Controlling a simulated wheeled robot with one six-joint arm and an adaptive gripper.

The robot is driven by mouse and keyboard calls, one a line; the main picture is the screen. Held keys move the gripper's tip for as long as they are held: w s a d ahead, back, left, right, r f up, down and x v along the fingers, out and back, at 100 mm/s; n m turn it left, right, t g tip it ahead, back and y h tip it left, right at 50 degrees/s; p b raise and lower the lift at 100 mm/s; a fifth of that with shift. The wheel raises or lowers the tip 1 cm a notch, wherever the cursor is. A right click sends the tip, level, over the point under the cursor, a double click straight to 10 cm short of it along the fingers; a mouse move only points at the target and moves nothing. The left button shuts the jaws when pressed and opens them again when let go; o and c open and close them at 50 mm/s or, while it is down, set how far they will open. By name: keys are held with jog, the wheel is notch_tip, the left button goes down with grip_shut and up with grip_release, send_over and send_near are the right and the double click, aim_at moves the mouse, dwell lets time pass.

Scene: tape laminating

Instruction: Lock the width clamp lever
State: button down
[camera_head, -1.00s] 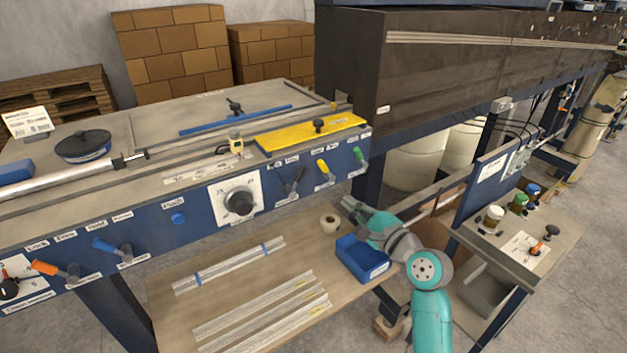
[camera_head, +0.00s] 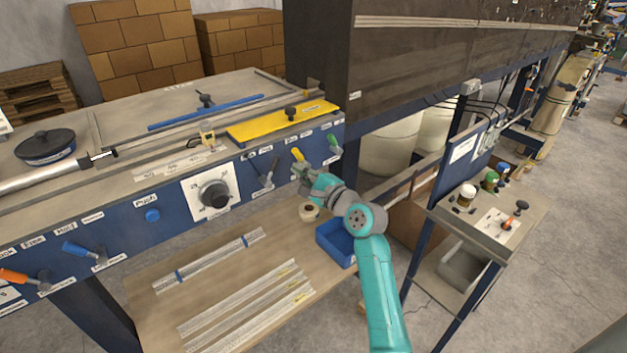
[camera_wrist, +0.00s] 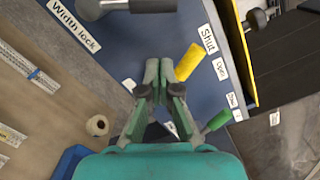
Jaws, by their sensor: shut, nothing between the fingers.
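A dark-handled lever (camera_head: 269,173) is on the blue front panel (camera_head: 110,233), left of the yellow lever (camera_head: 297,154). In the wrist view a grey lever part (camera_wrist: 125,5) shows at the top edge, beside a "Width lock" label (camera_wrist: 75,24); most of it is cut off. My gripper (camera_wrist: 158,69) is shut and empty, its tips near the yellow lever, which also shows in the wrist view (camera_wrist: 190,62). In the head view my gripper (camera_head: 300,171) is in front of the panel, right of the dark lever and apart from it.
A green lever (camera_head: 334,143) sits right of the yellow one. A dial (camera_head: 214,195) is left of the dark lever. Below are a shelf (camera_head: 235,270) with strips, a tape roll (camera_head: 309,211) and a blue bin (camera_head: 334,243). A side table (camera_head: 520,228) stands right.

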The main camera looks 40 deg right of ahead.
jog(key=shift+w+a+r, duration=0.1)
jog(key=shift+a+r, duration=0.4)
jog(key=shift+a, duration=0.35)
jog(key=shift+w+a+r, duration=0.1)
jog(key=shift+a+r, duration=0.4)
jog(key=shift+a, duration=0.35)
jog(key=shift+a+r+n, duration=0.2)
jog(key=shift+n, duration=0.4)
jog(key=n, duration=0.1)
jog(key=a+r+n, duration=0.1)
jog(key=n, duration=0.1)
jog(key=a+n, duration=0.1)
jog(key=n, duration=0.1)
jog(key=shift+a+r, duration=0.15)
jog(key=shift+r, duration=0.15)
jog(key=n, duration=0.1)
jog(key=a+n, duration=0.1)
jog(key=n, duration=0.1)
jog(key=a+n, duration=0.1)
jog(key=shift+a+r+n, duration=0.2)
jog(key=shift+a+n, duration=0.05)
jog(key=shift+n, duration=0.15)
jog(key=shift+a, duration=0.35)
jog(key=shift+a+f, duration=0.1)
jog(key=shift+a, duration=0.05)
